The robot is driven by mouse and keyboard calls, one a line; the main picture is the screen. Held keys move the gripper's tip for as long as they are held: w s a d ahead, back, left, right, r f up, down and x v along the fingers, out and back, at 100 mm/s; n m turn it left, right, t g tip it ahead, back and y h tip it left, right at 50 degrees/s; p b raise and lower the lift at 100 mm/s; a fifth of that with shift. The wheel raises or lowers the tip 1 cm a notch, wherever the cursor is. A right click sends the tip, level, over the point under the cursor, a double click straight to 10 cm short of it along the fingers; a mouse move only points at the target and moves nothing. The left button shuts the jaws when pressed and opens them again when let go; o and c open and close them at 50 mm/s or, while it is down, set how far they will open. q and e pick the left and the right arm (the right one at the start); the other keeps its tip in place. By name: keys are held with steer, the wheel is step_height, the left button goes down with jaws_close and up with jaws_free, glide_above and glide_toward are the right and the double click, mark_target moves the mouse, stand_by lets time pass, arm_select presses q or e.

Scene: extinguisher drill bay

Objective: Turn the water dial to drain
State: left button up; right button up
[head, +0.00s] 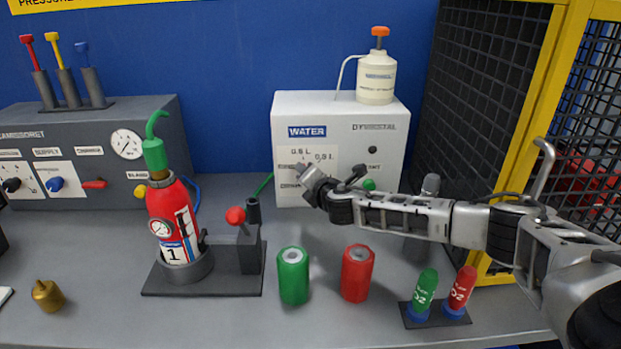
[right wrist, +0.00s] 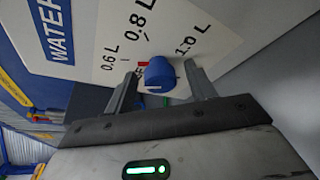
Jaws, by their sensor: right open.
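The white water box (head: 290,150) stands at the back of the bench with a blue WATER label. Its dial is hidden behind my right gripper in the head view. In the right wrist view the dial is a blue round knob (right wrist: 160,74) with a short white line on its lower part. Marks 0.6 L, 0.8 L and 1.0 L surround it, with a small red mark beside it; no drain mark is readable. My right gripper (head: 308,178) is at the box front. It is open, with one finger on each side of the knob; I cannot tell whether they touch it.
A white bottle (head: 376,80) stands on the box. In front are a red extinguisher (head: 172,215) in a stand, a red-tipped lever (head: 236,216), a green can (head: 293,275) and a red can (head: 357,273). A yellow-framed mesh cage (head: 530,110) closes the right side.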

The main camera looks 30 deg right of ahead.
steer(key=c, duration=1)
steer(key=shift+o, duration=0.2)
steer(key=shift+n+g, duration=0.3)
steer(key=shift+n, duration=0.1)
steer(key=n+g+h, duration=0.1)
steer(key=n+h, duration=0.2)
steer(key=n, duration=0.1)
steer(key=n+g+h, duration=0.1)
steer(key=n+h, duration=0.1)
steer(key=n, duration=0.3)
steer(key=a+n+g+h, duration=0.1)
steer(key=n+g+h, duration=0.1)
steer(key=n, duration=0.3)
steer(key=shift+w+a+h+p, duration=0.1)
steer(key=shift+w+h+p, duration=0.25)
steer(key=shift+h, duration=0.45)
steer(key=shift+n, duration=0.4)
